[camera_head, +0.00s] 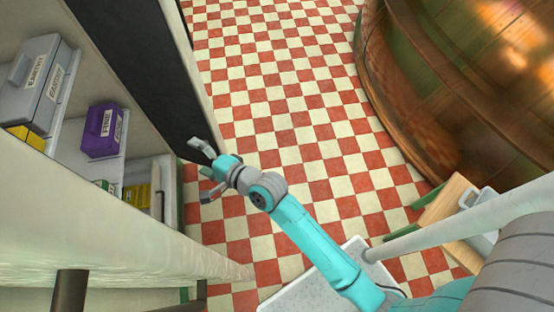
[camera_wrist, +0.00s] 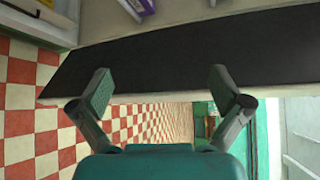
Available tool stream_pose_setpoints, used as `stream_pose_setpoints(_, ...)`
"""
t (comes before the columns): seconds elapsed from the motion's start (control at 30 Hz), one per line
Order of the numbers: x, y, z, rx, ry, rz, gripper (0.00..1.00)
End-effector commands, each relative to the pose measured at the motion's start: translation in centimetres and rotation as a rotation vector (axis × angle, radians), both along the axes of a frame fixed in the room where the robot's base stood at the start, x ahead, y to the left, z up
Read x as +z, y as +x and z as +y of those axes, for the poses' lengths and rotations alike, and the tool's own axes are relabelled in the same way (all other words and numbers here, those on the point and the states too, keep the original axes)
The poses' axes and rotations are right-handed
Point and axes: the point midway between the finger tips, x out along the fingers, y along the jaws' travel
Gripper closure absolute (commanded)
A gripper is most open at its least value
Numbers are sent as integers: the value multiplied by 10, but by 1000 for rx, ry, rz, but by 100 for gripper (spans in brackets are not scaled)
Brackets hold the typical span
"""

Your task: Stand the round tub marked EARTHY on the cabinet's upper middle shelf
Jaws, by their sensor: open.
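My gripper (camera_head: 205,171) is open and empty, in the air over the checkered floor, to the right of the cabinet (camera_head: 85,60). In the wrist view its two fingers (camera_wrist: 160,76) are spread wide with nothing between them. No round tub marked EARTHY can be made out. The cabinet's open shelves at the left hold a grey lidded box (camera_head: 28,85) with two white labels, too small to read surely, and a purple labelled box (camera_head: 100,130). The purple box also shows at the top of the wrist view (camera_wrist: 138,5). I cannot tell which is the upper middle shelf.
A dark panel (camera_head: 145,75) stands along the cabinet's edge, close to my gripper; it crosses the wrist view (camera_wrist: 170,62). Yellow boxes (camera_head: 137,196) sit lower. A large copper kettle (camera_head: 460,90) stands right. A wooden stand (camera_head: 440,215) holds a grey container (camera_head: 482,210). Floor between is clear.

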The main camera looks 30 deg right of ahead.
Motion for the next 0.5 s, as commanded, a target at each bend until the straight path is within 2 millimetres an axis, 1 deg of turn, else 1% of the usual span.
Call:
stream_pose_setpoints(0.03, -11, -17, -12, -16, -53, -10, 0)
stream_pose_setpoints(0.17, -29, -56, -39, -48, -209, -60, 0)
stream_pose_setpoints(0.2, -33, -68, -47, -56, -260, -73, 0)
stream_pose_setpoints(0.33, -43, -109, -71, -77, -423, -113, 0)
stream_pose_setpoints(0.5, -47, -164, -99, -90, -644, -160, 0)
